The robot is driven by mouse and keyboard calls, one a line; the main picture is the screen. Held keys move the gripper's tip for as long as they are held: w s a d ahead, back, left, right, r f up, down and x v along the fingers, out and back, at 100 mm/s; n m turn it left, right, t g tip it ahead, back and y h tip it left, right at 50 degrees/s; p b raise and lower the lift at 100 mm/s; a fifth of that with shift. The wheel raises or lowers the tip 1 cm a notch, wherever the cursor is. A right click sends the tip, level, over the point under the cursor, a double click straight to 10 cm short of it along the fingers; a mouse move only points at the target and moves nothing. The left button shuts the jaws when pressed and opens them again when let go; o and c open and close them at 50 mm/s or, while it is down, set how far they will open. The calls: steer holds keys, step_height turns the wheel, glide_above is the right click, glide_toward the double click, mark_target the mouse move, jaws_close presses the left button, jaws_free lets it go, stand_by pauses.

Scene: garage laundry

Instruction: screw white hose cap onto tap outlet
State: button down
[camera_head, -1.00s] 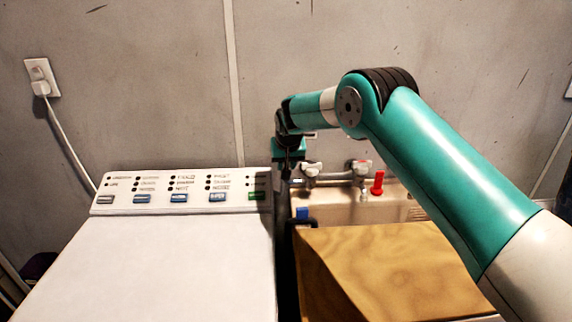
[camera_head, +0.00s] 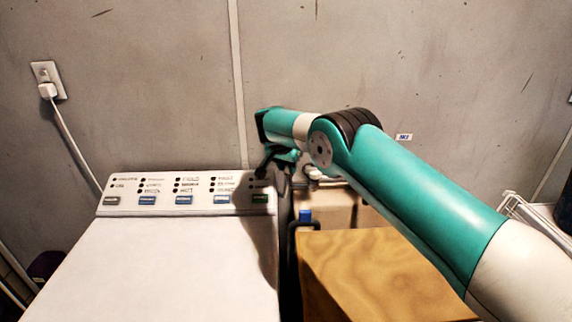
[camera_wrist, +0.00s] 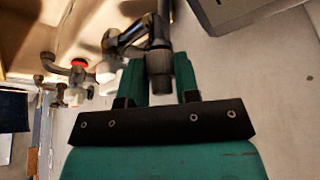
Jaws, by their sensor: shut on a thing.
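In the wrist view my gripper (camera_wrist: 159,82) has its two green fingers closed around a grey, shaded cylindrical piece (camera_wrist: 160,62). It looks like the hose cap, though its white colour does not show. Dark grey tap pipework (camera_wrist: 122,40) lies directly beyond the fingers, close to or touching the held piece; the joint between them is unclear. In the head view my gripper (camera_head: 281,160) is by the back right corner of the washing machine, largely dark and partly hidden. A dark hose (camera_head: 288,225) hangs below it.
The washing machine (camera_head: 180,255) stands left, with its panel (camera_head: 180,192) at the back. A brown wooden box top (camera_head: 375,270) is right of the narrow gap. Another tap with a red part (camera_wrist: 79,64) is left in the wrist view. The wall (camera_head: 150,100) is close behind.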

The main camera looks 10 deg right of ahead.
steer(key=c, duration=1.2)
jaws_free()
steer(key=shift+d, duration=0.8)
steer(key=o, duration=0.4)
steer(key=shift+d+m, duration=0.25)
steer(key=shift+m, duration=0.05)
steer(key=shift+c, duration=0.2)
steer(key=shift+o, duration=0.3)
steer(key=shift+a, duration=0.1)
steer(key=shift+s+a+r, duration=0.1)
steer(key=shift+a+r, duration=0.1)
steer(key=shift+r, duration=0.2)
steer(key=v, duration=1.6)
steer(key=shift+a+r+b, duration=0.25)
steer(key=shift+a+b, duration=0.05)
steer(key=shift+a, duration=0.15)
steer(key=shift+f, duration=0.1)
